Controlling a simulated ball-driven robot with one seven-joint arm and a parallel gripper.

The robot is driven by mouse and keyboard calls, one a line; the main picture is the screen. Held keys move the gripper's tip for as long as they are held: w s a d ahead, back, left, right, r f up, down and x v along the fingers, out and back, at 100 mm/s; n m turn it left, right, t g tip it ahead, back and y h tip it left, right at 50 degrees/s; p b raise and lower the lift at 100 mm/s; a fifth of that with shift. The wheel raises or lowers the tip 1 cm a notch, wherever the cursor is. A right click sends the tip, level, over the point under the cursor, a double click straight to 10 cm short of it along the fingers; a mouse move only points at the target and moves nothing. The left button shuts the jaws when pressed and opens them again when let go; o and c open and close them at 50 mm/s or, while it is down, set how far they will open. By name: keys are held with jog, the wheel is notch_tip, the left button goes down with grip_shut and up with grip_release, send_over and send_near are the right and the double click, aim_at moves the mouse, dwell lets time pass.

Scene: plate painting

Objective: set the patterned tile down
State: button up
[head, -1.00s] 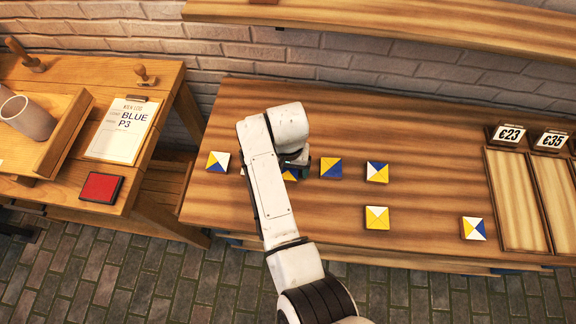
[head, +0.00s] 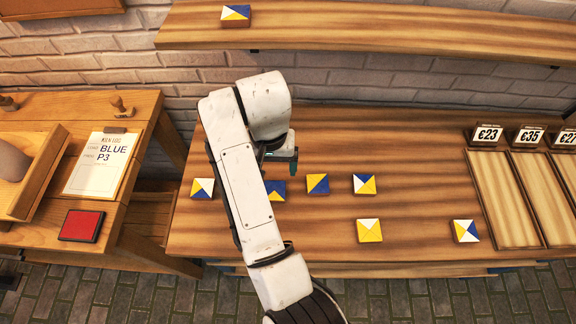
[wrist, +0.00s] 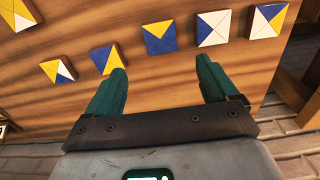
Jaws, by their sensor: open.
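Several patterned tiles in blue, yellow and white lie flat on the wooden bench. A row holds a tile at the left end (head: 202,188), one partly behind my arm (head: 275,190), a diagonal blue-and-yellow one (head: 318,183) and one at the right end (head: 364,183).
Two more tiles lie nearer the front, one centre (head: 369,230) and one right (head: 465,230). A tile (head: 236,14) sits on the upper shelf (head: 400,32). Price-marked trays (head: 503,200) stand at the right. A side table holds a paper (head: 100,163) and a red pad (head: 81,226).

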jog(key=shift+d, duration=0.1)
jog(key=shift+m+t+h, duration=0.3)
jog(key=shift+t+h, duration=0.3)
jog(key=shift+h, duration=0.1)
jog(key=s+d+f, duration=0.2)
jog(key=d, duration=0.6)
jog(key=s+d+f, duration=0.2)
jog(key=d, duration=0.6)
jog(key=s+d+f, duration=0.3)
jog(key=d, duration=0.5)
jog(key=shift+d, duration=0.3)
jog(key=s+d, duration=0.2)
jog(key=s, duration=0.1)
jog(key=s+d+f, duration=0.1)
jog(key=s+d, duration=0.1)
jog(key=s, duration=0.2)
jog(key=s+d+f, duration=0.1)
jog(key=s+d, duration=0.1)
jog(key=s, duration=0.2)
jog(key=s+y, duration=0.1)
jog(key=s, duration=0.7)
jog(key=shift+s, duration=0.2)
